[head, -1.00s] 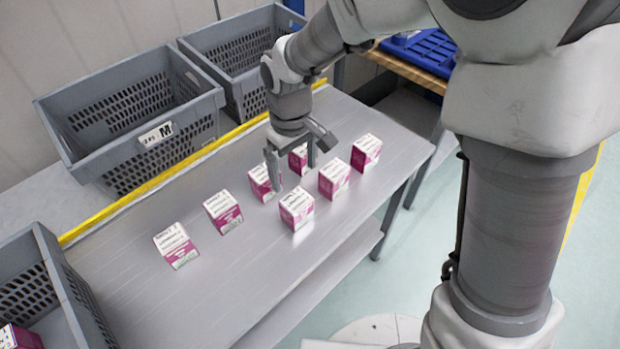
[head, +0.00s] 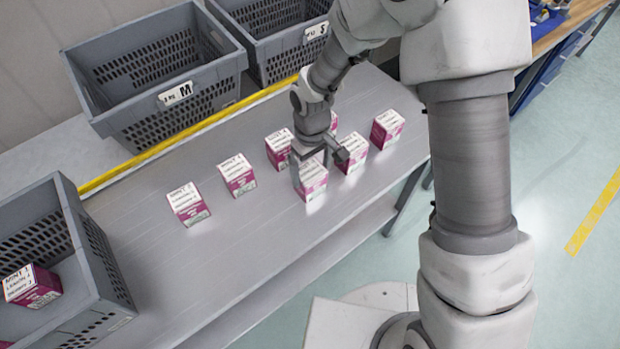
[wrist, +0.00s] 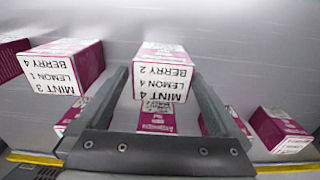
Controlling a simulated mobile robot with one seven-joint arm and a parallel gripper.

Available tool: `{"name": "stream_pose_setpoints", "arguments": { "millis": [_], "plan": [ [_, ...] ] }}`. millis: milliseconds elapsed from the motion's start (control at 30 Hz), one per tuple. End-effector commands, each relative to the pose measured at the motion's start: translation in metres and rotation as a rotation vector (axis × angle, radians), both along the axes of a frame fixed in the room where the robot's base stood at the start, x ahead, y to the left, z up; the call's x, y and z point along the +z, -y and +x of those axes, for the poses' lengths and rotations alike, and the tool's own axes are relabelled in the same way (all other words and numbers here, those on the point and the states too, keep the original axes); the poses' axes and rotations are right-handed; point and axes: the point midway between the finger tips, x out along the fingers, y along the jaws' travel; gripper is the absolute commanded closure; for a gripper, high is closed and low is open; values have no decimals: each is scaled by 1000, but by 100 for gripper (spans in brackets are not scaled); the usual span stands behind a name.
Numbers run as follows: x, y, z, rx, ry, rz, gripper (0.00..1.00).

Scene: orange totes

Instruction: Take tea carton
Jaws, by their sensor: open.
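Several white and magenta tea cartons stand on the grey metal table. My gripper (head: 313,167) is open over the front carton (head: 313,182), with its fingers reaching down around the carton's top. In the wrist view this carton (wrist: 163,62), printed with berry, lemon and mint lines, shows between the two finger tips. The fingers do not clearly touch it. Another carton (wrist: 68,70) stands to its left in the wrist view. In the head view, other cartons stand at the right (head: 387,129), behind (head: 280,148) and at the left (head: 187,204).
A grey crate (head: 105,255) at the lower left holds a carton (head: 32,286). Two more grey crates, one marked M (head: 215,92) and one marked S (head: 290,55), stand behind the yellow strip (head: 130,167). The table's left front part is bare.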

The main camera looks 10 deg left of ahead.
Motion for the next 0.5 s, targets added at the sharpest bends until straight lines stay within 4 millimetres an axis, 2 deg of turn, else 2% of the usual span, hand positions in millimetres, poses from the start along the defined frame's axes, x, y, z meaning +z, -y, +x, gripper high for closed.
{"name": "stream_pose_setpoints", "arguments": {
  "millis": [267, 500],
  "plan": [
    [-17, -2, 0, 2, 0, 0, 0],
    [-48, -4, -1, 1, -1, -2, 0]
  ]
}}
